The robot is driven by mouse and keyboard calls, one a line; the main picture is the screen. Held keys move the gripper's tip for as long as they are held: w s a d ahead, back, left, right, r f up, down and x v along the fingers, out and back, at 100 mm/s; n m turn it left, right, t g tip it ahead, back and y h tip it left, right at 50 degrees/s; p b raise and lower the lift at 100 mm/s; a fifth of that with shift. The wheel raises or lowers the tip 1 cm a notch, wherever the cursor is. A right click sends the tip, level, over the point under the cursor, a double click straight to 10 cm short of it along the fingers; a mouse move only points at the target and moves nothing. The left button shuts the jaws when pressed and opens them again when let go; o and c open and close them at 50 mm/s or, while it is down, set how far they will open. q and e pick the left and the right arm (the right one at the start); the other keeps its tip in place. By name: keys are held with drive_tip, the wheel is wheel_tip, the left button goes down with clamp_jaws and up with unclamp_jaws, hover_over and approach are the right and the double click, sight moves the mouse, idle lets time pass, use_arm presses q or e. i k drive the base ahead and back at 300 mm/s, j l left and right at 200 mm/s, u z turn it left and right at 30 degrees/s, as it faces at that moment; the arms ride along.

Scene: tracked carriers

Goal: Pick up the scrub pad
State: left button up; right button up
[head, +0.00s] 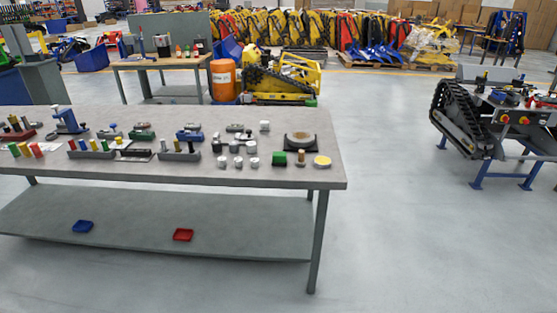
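A grey worktable (320,177) stands at the left and centre of the head view, with many small parts on it. Near its right end lies a small green block (279,158), which may be the scrub pad; it is too small to be sure. A flat round yellow piece (322,162) lies to its right, near the table's corner. A small brown upright piece (301,158) stands between them. Neither of my grippers is in view.
A round tan disc on a dark base (300,140) sits behind the green block. Small white cylinders (252,162) stand to its left. A lower shelf holds a blue tray (83,226) and a red tray (183,235). Open floor (410,230) lies right of the table.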

sight(280, 159)
drive_tip(key=i+l+u, duration=0.15)
drive_tip(key=i+l, duration=0.15)
drive_tip(key=i+l+u, duration=0.1)
drive_tip(key=i+l, duration=0.2)
drive_tip(key=i+l+u, duration=0.15)
drive_tip(key=l, duration=0.25)
drive_tip(key=i+l+u, duration=0.15)
drive_tip(key=i+l, duration=0.2)
drive_tip(key=i+l+u, duration=0.1)
drive_tip(key=i+l, duration=0.15)
drive_tip(key=l, duration=0.25)
